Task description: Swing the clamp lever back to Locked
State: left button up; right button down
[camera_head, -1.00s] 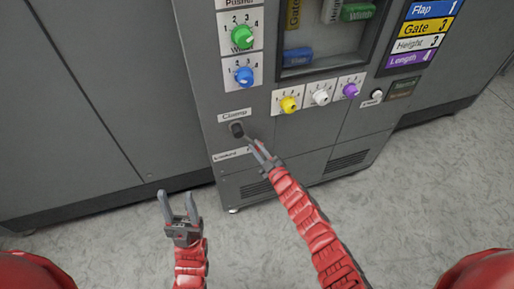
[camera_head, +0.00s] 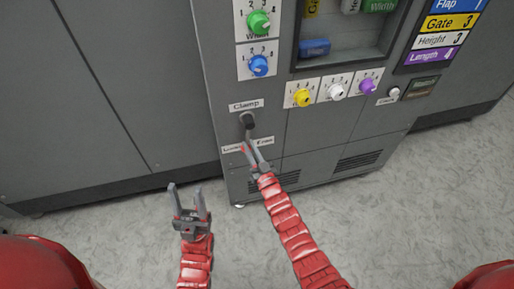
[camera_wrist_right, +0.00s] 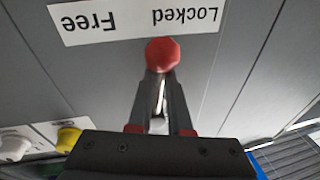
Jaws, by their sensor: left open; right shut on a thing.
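The clamp lever hangs from a dark pivot (camera_head: 248,120) under the "Clamp" label (camera_head: 246,105) on the grey cabinet. It points nearly straight down, slightly right, between the words on the "Locked / Free" label (camera_head: 232,148). In the right wrist view that label (camera_wrist_right: 140,17) is upside down, and the lever's red knob (camera_wrist_right: 162,53) lies just beside it, nearer "Locked". My right gripper (camera_head: 252,149) is shut on the lever by its knob end, its fingers partly hiding the lever and label. My left gripper (camera_head: 185,190) is open and empty, low before the cabinet.
Green (camera_head: 258,21) and blue (camera_head: 259,66) dials sit above the lever. Yellow (camera_head: 303,97), white (camera_head: 336,91) and purple (camera_head: 367,86) knobs are to its right. A recess with coloured blocks is above these. The floor in front is clear.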

aim_at(231, 134)
jog(key=shift+s+a+r+m+t+h+b, duration=0.1)
jog(key=shift+s+a+m+t+h+b, duration=0.15)
jog(key=shift+a+m+b, duration=0.65)
jog(key=shift+s+a+r+m+t+h+p, duration=0.1)
jog(key=shift+s+a+m+t+h, duration=0.3)
jog(key=shift+m, duration=0.95)
jog(key=shift+s+a+r+m+t+y+b, duration=0.15)
jog(key=shift+a+m+b, duration=0.35)
jog(key=shift+a+m, duration=0.5)
jog(key=shift+d, duration=0.15)
jog(key=c, duration=1)
grip_release()
jog(key=shift+o, duration=0.8)
jog(key=shift+r, duration=0.1)
jog(key=v, duration=1.7)
jog(key=shift+s+b, duration=0.2)
jog(key=shift+b, duration=0.25)
